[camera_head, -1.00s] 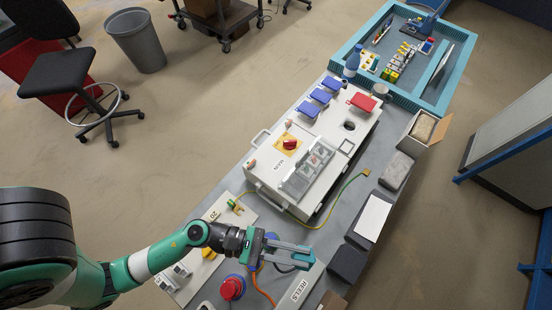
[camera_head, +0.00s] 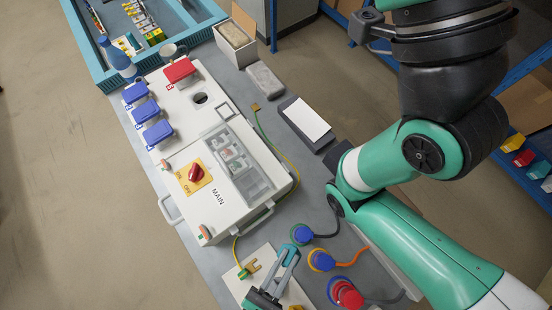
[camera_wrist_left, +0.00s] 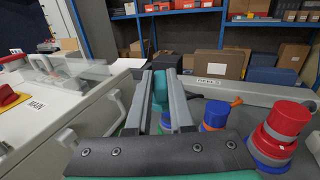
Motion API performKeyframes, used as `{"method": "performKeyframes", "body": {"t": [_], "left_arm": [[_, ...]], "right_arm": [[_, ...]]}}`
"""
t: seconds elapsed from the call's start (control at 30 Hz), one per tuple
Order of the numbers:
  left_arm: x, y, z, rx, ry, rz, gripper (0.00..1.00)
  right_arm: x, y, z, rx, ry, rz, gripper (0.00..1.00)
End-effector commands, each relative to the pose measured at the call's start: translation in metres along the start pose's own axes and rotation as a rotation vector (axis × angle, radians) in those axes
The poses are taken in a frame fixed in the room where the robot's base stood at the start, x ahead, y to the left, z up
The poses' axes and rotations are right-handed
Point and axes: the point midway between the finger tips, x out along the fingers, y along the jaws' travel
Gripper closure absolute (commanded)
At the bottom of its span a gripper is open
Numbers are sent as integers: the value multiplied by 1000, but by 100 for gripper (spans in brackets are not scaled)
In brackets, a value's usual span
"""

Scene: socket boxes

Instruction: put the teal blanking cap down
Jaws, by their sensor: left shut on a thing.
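My left gripper (camera_head: 288,252) is at the bottom centre of the head view, fingers pointing up the picture, beside the near end of the white socket box (camera_head: 185,150). It is shut on the teal blanking cap (camera_wrist_left: 160,88), which shows between the two grey fingers in the left wrist view. In the head view the cap is small and hard to separate from the fingers. I cannot tell whether it touches anything below. My right gripper is not in view.
Blue plugs (camera_head: 303,235) and a red plug (camera_head: 346,292) with cables are right of the gripper. A yellow-green lead (camera_head: 270,150) runs along the box. A black block with a white top (camera_head: 306,120) and a grey block (camera_head: 264,80) lie on the bench. My large arm covers the right.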

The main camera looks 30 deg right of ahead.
Motion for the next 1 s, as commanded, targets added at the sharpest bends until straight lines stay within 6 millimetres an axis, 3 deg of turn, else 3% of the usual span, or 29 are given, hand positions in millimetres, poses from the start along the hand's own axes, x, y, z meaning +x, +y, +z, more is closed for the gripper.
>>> {"method": "performKeyframes", "body": {"t": [0.47, 0.87, 0.97, 1.0], "left_arm": [[-3, 8, -2, 1, -2, 8, 100], [-35, 61, -29, 3, 0, 14, 100], [-48, 82, -41, 3, -1, 14, 100], [-52, 88, -53, 0, 0, 10, 100]], "right_arm": [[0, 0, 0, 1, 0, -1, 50], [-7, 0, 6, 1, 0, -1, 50], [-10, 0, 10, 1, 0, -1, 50], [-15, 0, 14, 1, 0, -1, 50]]}}
